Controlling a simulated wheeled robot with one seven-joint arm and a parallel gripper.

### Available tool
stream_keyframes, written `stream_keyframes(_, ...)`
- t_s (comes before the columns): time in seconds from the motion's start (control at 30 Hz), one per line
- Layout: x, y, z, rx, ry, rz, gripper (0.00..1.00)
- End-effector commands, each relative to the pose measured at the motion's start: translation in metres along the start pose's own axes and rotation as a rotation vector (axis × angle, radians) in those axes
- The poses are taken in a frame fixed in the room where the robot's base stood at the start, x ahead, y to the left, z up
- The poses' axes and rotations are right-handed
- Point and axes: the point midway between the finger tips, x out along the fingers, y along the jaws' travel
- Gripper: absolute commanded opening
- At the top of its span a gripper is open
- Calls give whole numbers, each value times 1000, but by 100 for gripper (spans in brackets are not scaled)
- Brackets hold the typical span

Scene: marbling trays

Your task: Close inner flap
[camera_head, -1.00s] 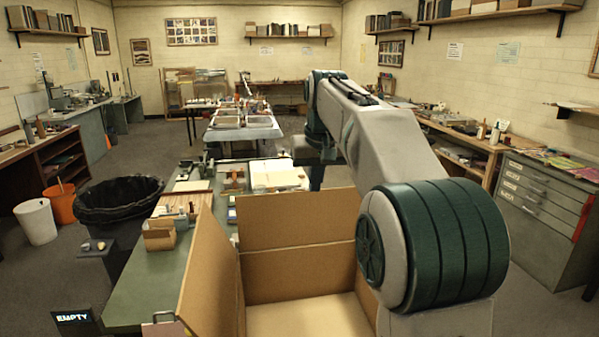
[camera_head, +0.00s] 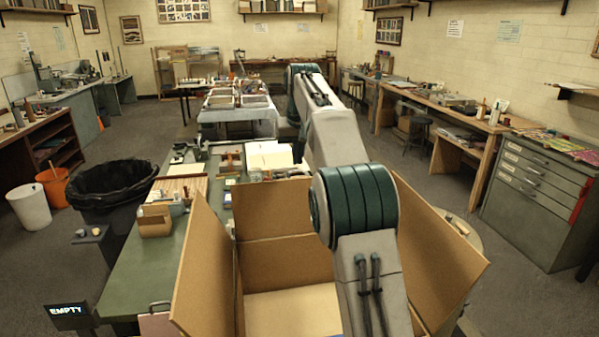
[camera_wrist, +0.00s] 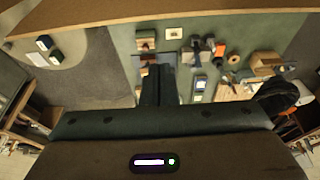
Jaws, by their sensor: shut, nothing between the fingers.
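An open cardboard box stands on the near part of the green bench, its pale floor (camera_head: 292,308) showing. Its far flap (camera_head: 272,212) stands upright. Its left flap (camera_head: 200,262) leans up and outward, and its right flap (camera_head: 440,255) spreads outward to the right. In the wrist view my gripper (camera_wrist: 158,72) is shut and empty, with dark fingers together. A brown cardboard strip (camera_wrist: 150,20) crosses the top of that view, apart from the fingers.
A small cardboard tray (camera_head: 155,221) and a white paper stack (camera_head: 268,156) sit on the green bench (camera_head: 135,270) beyond and left of the box. A black-lined bin (camera_head: 112,180) stands left. A round table edge shows behind the right flap.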

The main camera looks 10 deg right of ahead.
Motion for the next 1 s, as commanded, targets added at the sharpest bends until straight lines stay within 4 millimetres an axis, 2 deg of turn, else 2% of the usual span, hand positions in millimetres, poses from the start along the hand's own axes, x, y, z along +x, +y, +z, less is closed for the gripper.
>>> stream_keyframes(0.13, 34, -1, 1, -1, -4, 0, 0)
stream_keyframes(0.2, 25, -2, 9, -2, 3, -1, 0)
stream_keyframes(0.5, 17, -3, 32, -5, 1, -1, 0)
stream_keyframes(1.0, 15, -3, 38, -4, 2, -1, 0)
